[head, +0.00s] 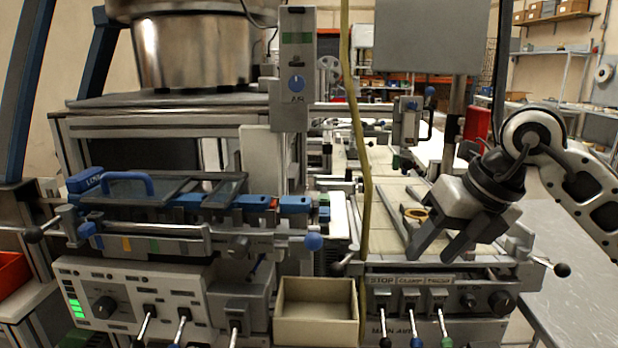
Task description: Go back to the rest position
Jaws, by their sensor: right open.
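My right gripper (432,246) hangs over the right part of the machine, its arm coming in from the right edge. Its two fingers point down and to the left, apart, with nothing seen between them. A small tan ring (416,213) lies on the light work surface just behind the fingers. My left gripper does not show in the head view.
A machine with a blue handle (127,182) and a front panel with levers (130,308) stands at the left. A control panel (436,302) lies below the right gripper. A grey table (580,285) is at right.

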